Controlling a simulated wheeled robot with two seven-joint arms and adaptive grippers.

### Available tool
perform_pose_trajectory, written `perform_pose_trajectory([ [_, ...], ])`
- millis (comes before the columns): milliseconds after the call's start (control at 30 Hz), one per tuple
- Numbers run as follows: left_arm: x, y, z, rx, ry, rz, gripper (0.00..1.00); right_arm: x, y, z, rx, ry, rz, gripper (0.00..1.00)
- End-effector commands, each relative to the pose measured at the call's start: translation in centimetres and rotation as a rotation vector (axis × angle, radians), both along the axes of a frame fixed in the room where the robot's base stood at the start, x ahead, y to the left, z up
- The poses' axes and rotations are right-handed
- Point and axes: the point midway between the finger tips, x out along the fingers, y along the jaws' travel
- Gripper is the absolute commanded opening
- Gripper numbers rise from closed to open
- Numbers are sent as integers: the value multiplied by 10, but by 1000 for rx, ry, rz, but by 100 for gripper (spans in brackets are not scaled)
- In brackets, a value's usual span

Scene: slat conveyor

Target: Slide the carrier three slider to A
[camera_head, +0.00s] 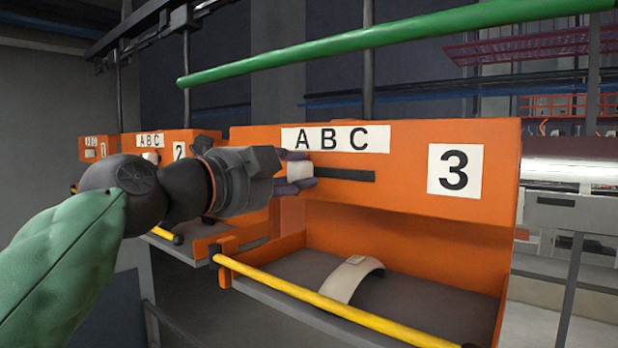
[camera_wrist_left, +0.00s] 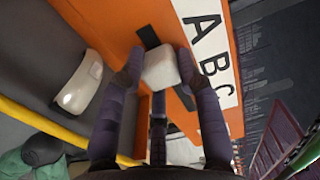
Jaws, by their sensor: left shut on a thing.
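Carrier three is the orange carrier (camera_head: 410,190) with a "3" plate (camera_head: 454,171) and an "ABC" label (camera_head: 335,139). Its white slider knob (camera_head: 299,171) shows below the A, and the dark slot (camera_head: 345,175) runs right from it to below the C. In the left wrist view the knob (camera_wrist_left: 160,68) has dark slot visible on both sides. My left gripper (camera_head: 297,170) is shut around the knob, with its fingers (camera_wrist_left: 161,80) on either side. The slot's left end is hidden by the gripper in the head view. My right gripper is not in view.
Carriers two (camera_head: 180,150) and one (camera_head: 95,148) hang farther left. A yellow bar (camera_head: 330,303) crosses the front of carrier three's tray, which holds a curved pale part (camera_head: 350,280). A green bar (camera_head: 390,40) runs above.

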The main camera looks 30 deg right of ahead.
Motion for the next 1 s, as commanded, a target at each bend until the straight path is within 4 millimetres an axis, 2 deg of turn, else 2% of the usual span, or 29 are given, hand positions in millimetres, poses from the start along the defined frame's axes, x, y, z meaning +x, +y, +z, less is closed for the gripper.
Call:
perform_pose_trajectory([
  [33, 7, 3, 1, -5, -1, 5, 0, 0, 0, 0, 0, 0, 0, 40],
  [133, 13, 6, 1, -4, -2, 3, 0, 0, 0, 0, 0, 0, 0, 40],
  [433, 14, 7, 2, -6, -4, 4, 0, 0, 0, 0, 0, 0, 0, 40],
  [467, 14, 7, 2, -6, -4, 4, 37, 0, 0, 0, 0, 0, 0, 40],
  [533, 14, 7, 2, -6, -4, 4, 57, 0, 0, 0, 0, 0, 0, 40],
  [867, 13, 6, 1, -3, -1, 1, 57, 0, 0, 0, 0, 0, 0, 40],
  [1000, 11, 12, 1, -3, 0, 1, 57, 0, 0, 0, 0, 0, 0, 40],
])
